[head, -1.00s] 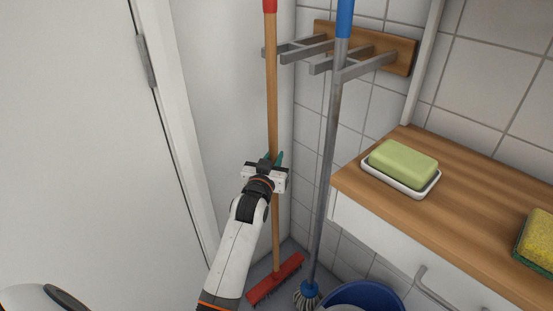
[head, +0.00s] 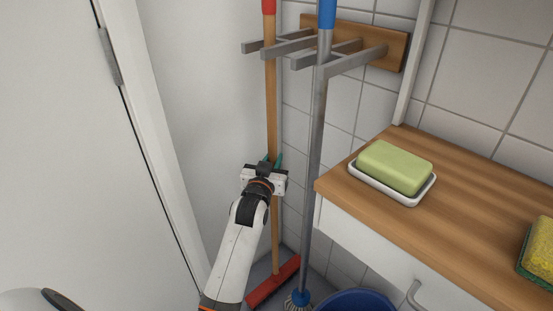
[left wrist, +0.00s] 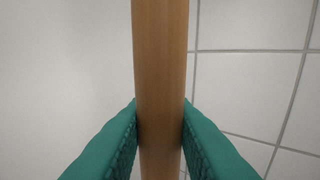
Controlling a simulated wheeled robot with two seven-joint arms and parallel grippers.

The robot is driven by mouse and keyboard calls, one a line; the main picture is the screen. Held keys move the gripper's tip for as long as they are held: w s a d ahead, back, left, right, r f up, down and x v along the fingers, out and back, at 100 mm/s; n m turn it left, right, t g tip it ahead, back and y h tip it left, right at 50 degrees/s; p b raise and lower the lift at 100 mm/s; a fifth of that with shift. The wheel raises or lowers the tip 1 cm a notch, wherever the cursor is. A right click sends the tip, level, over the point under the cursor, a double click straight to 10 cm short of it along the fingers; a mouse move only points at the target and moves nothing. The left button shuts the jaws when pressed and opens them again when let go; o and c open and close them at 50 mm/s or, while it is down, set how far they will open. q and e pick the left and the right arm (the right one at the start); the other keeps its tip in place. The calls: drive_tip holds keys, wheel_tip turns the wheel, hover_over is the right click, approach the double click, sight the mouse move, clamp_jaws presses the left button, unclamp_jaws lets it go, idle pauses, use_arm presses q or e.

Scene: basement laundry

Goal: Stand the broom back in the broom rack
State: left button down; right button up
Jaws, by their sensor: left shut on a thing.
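The broom has a wooden handle (head: 271,110) with a red top and a red head (head: 273,282) low by the floor; whether it touches is unclear. It is close to upright. My left gripper (head: 268,165) is shut on the middle of the handle, and the left wrist view shows its green fingers on both sides of the wood (left wrist: 160,80). The broom rack (head: 395,50) is a wooden board with grey prongs on the tiled wall. The handle crosses the two left prongs near their tips, seemingly between them. My right gripper is not in view.
A blue-topped mop (head: 318,130) stands at the rack's right prongs. A blue bucket (head: 355,302) is on the floor beside it. A wooden counter (head: 450,215) with green soap (head: 395,167) and a sponge (head: 538,245) is at right. A white door (head: 60,150) is at left.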

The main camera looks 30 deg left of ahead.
use_arm(q)
drive_tip(key=c, duration=1.2)
unclamp_jaws()
drive_tip(key=shift+o, duration=0.2)
drive_tip(key=p+v, duration=0.2)
drive_tip(key=v, duration=1)
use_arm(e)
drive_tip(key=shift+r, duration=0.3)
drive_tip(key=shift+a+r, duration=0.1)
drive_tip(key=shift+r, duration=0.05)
